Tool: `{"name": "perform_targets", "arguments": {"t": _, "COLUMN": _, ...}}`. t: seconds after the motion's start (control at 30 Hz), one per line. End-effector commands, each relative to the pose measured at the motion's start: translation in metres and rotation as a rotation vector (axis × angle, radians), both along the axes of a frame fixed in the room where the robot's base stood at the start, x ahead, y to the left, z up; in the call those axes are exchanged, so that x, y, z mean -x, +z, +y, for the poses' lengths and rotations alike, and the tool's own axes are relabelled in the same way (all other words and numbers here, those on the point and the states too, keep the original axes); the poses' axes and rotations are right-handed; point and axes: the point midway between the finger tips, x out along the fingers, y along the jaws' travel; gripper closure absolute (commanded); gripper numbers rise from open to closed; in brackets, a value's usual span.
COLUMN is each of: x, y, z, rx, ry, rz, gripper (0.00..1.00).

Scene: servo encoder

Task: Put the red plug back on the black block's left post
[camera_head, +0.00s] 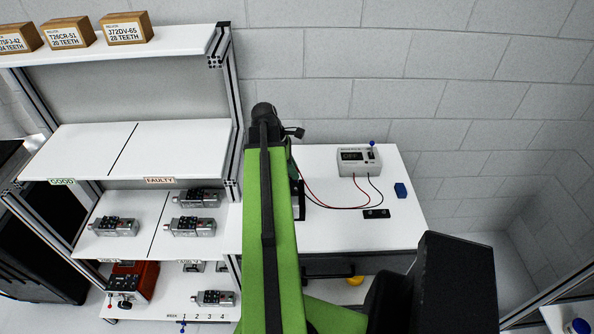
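A small black block (376,213) lies on the white table, with a few tiny marks on top; its posts are too small to make out. A red lead (361,189) runs from the grey meter box (359,162) down toward the block. A red plug cannot be told apart at the lead's end. Another red lead and a black lead run left behind my green arm, where their ends are hidden. My gripper (292,133) is at the far end of the arm, left of the meter box and away from the black block. Its fingers are mostly hidden, so its opening and any held thing cannot be seen.
A shelf unit (185,138) with several grey servos stands close on the left. A brick wall is behind the table. The table's front right area is clear. A yellow object (355,281) is below the table edge.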

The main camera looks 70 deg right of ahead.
Motion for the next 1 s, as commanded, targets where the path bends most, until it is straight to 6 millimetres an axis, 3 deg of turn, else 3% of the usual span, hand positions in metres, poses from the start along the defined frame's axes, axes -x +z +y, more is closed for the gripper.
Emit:
{"name": "perform_targets", "arguments": {"t": 0.7, "x": 0.0, "y": 0.001, "z": 0.0, "rx": 0.0, "ry": 0.0, "rz": 0.0, "gripper": 1.0}}
{"name": "perform_targets", "arguments": {"t": 1.0, "x": 0.0, "y": 0.017, "z": 0.0, "rx": 0.0, "ry": 0.0, "rz": 0.0, "gripper": 1.0}}
